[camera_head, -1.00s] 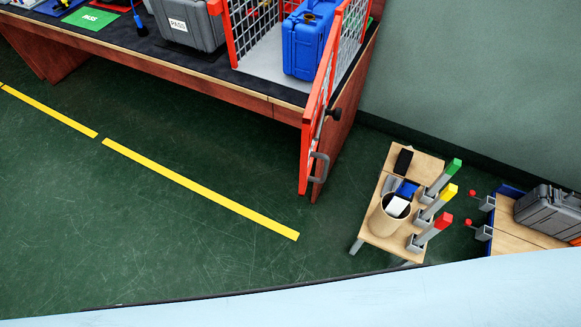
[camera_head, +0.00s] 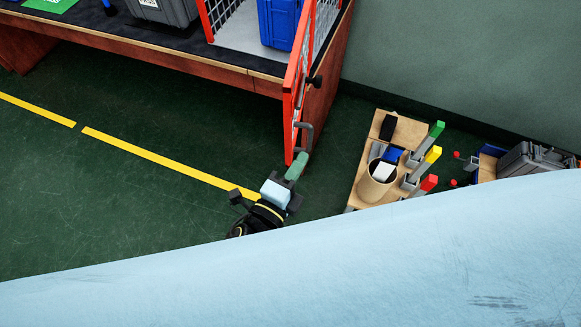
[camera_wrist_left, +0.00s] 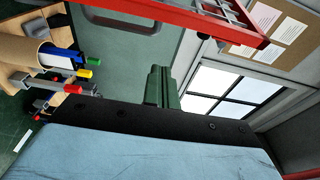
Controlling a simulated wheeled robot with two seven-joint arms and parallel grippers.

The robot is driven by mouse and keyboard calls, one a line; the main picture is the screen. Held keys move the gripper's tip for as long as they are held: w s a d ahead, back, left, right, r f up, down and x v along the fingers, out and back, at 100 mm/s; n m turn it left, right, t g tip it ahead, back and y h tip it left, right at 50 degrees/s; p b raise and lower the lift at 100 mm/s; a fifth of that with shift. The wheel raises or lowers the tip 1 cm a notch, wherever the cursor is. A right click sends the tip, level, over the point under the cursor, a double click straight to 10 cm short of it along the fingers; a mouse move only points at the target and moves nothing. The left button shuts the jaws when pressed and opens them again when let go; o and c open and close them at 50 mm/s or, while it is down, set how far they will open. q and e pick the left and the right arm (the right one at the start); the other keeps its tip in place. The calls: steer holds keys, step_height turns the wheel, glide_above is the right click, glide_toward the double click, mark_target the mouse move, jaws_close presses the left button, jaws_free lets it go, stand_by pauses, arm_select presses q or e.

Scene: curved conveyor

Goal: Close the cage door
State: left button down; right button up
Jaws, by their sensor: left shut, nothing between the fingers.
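The cage door (camera_head: 293,100) is a red-framed mesh panel, swung open over the front edge of the table. It has a dark knob and a grey loop handle (camera_head: 305,135) low on its outer face. My left gripper (camera_head: 298,165) has its green fingers shut and empty, just below the handle near the door's lower end. I cannot tell whether they touch. In the left wrist view the green fingers (camera_wrist_left: 161,85) point towards the red door frame (camera_wrist_left: 190,18), with the handle (camera_wrist_left: 120,22) to the left. The blue case (camera_head: 279,24) stands inside the cage. My right gripper is not in view.
The table (camera_head: 180,65) with a dark top carries the cage and a grey case (camera_head: 165,8). At right a small wooden table (camera_head: 362,190) holds a round bin and coloured posts. The green floor left of the door is clear, with a yellow line.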

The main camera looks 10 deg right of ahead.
mark_target(292, 141)
arm_select(q)
steer(key=w, duration=0.6)
steer(key=shift+d+p, duration=0.15)
steer(key=shift+p, duration=0.25)
steer(key=shift+w, duration=0.1)
